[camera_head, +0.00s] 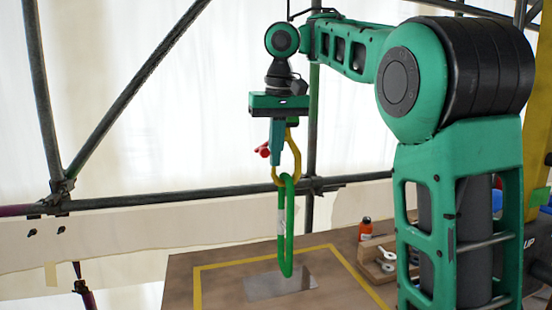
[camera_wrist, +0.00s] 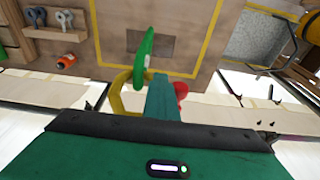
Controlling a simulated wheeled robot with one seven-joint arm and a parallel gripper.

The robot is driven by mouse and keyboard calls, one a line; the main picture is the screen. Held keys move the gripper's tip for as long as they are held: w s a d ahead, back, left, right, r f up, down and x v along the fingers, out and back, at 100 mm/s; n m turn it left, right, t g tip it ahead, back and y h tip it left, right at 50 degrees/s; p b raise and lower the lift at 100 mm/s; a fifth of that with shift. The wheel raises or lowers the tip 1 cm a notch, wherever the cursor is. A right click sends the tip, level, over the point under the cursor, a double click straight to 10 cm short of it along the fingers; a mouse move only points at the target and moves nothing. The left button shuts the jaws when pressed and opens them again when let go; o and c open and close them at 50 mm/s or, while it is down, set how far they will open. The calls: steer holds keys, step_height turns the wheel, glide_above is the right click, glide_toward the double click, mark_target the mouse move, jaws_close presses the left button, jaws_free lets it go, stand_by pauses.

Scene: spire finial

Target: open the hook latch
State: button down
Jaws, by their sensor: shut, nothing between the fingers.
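A yellow hook (camera_head: 297,158) hangs in the air, and its lower bend carries a long green loop (camera_head: 282,235). A red part (camera_head: 263,150), seemingly the latch's tab, sticks out on the hook's left side. My gripper (camera_head: 276,158) points down with its teal fingers shut together, in front of the hook's upper part and close to the red part. In the wrist view the fingers (camera_wrist: 160,82) lie between the yellow hook (camera_wrist: 119,95) and the red part (camera_wrist: 181,89). The green loop (camera_wrist: 147,45) shows beyond them. The fingers hide the latch's middle, so I cannot tell whether they touch it.
Below is a brown board (camera_head: 215,288) with a yellow outline and a grey plate (camera_head: 262,287). An orange bottle (camera_head: 365,229) and a wooden tool holder (camera_head: 376,256) stand at its right. Scaffold tubes (camera_head: 130,200) run behind. The air left of the hook is free.

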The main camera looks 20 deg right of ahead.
mark_target(262, 148)
steer(key=shift+w+a+r, duration=0.1)
steer(key=shift+a+r, duration=0.25)
steer(key=shift+a, duration=0.15)
steer(key=shift+a+r, duration=0.2)
steer(key=shift+a, duration=0.05)
steer(key=shift+a+r, duration=0.1)
stand_by(0.3)
steer(key=shift+w+a+r, duration=0.1)
steer(key=shift+a+r, duration=0.05)
steer(key=shift+a, duration=0.15)
steer(key=shift+a+r, duration=0.35)
steer(key=shift+a, duration=0.15)
steer(key=shift+d, duration=0.6)
stand_by(0.4)
steer(key=shift+r, duration=0.2)
step_height(262, 148, up, 7)
steer(key=shift+s+d, duration=0.2)
steer(key=shift+d, duration=0.25)
stand_by(2.4)
steer(key=shift+f, duration=0.1)
